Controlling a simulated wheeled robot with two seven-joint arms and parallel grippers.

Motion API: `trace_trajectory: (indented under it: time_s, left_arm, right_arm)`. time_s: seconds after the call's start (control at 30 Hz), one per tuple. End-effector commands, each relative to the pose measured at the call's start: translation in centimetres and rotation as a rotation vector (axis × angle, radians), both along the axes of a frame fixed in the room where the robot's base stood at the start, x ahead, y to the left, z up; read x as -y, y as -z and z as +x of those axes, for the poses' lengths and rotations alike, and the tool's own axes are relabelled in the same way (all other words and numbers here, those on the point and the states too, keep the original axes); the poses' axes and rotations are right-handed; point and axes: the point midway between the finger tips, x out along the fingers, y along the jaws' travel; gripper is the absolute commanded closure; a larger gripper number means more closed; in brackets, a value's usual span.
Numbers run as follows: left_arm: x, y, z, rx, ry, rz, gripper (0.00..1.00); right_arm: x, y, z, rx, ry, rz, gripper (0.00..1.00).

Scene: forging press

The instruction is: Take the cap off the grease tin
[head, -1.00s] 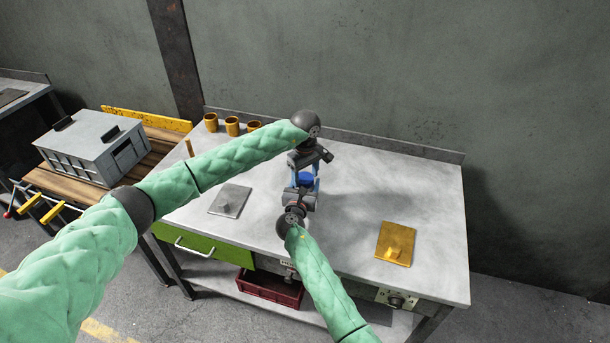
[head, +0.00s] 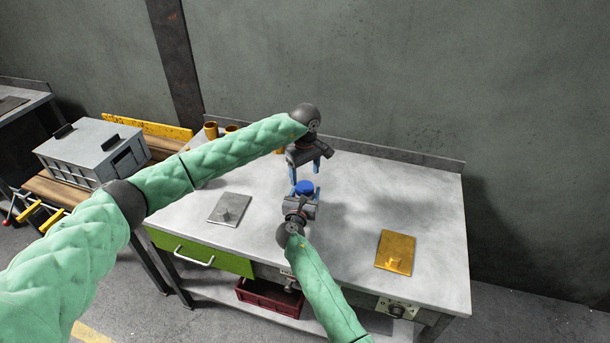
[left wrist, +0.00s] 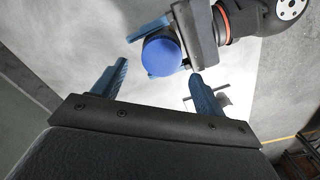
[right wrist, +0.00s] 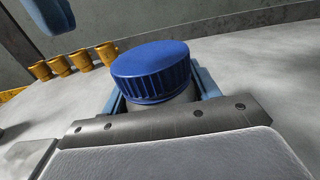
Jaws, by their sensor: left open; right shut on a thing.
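The grease tin's ribbed blue cap (head: 304,187) sits on top of the tin in the head view. In the right wrist view the cap (right wrist: 152,68) covers a grey body (right wrist: 165,108), mostly hidden behind the gripper. My right gripper (head: 302,199) is shut on the tin, below the cap, and holds it upright near the bench's middle. My left gripper (head: 306,174) is open and empty, behind and above the cap. In the left wrist view the cap (left wrist: 162,54) shows beyond and between my left gripper's spread fingers (left wrist: 158,72), apart from them.
The grey bench top (head: 350,220) is clear around the grippers. Several yellow cups (right wrist: 60,66) stand at the back left. A red crate (head: 268,292) sits below.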

Motion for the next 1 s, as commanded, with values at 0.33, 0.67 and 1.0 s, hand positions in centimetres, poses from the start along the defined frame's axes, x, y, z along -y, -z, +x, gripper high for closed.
trace_trajectory:
  time_s: [0.33,0.67,1.0]
  left_arm:
    - [-1.4,-5.9,3.0,0.088,0.014,0.059,0.28]
    - [-2.0,-5.2,1.7,0.045,0.214,0.095,0.28]
    - [-0.3,-3.2,-0.2,-0.008,0.512,0.009,0.28]
  right_arm:
    - [0.0,-0.1,0.0,0.001,0.000,0.001,1.00]
    - [0.0,-0.1,0.0,0.001,0.000,0.001,1.00]
    - [0.0,-0.1,0.0,0.001,0.000,0.001,1.00]
